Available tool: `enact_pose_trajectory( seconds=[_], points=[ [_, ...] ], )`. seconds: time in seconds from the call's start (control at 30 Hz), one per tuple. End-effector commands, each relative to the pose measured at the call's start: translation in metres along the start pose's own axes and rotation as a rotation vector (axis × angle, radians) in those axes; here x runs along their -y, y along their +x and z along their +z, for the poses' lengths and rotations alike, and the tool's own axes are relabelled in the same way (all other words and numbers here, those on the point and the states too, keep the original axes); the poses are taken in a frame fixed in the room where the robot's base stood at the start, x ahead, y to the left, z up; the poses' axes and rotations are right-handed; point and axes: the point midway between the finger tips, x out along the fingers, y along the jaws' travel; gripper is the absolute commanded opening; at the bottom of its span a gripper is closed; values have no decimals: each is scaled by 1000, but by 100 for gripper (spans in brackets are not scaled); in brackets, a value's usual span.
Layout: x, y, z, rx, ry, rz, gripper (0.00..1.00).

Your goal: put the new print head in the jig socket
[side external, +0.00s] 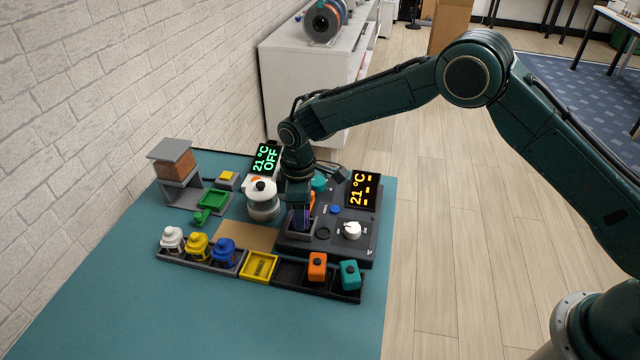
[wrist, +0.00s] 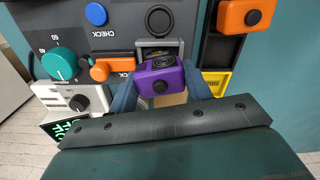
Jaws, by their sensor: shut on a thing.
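My gripper (side external: 301,222) points down over the dark control panel and is shut on a purple print head (wrist: 160,79) with a black round knob. In the wrist view the gripper's fingers (wrist: 161,85) stand on both sides of it. A small grey recess (wrist: 159,50), which looks like the jig socket, shows just beyond the head. In the side view the grey socket rim (side external: 297,246) is below the gripper. I cannot tell how high the head is above it. An orange print head (side external: 317,266) and a teal one (side external: 349,273) stand in the rack.
The panel has a white knob (side external: 352,230), a blue button (wrist: 96,14) and an orange lever (wrist: 112,68). A white pot-like device (side external: 262,198) stands close on the left.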

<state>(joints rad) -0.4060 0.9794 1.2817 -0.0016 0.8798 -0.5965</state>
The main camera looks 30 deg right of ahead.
Motion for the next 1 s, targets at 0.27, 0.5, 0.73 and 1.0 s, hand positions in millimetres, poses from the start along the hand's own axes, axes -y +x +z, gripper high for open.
enact_pose_trajectory(
  seconds=[0.27,0.5,0.73,1.0],
  points=[
    [0,0,0,0,0,0,23],
    [0,4,0,-1,0,0,23],
    [0,8,0,0,0,0,23],
    [0,10,0,0,0,0,74]
  ],
)
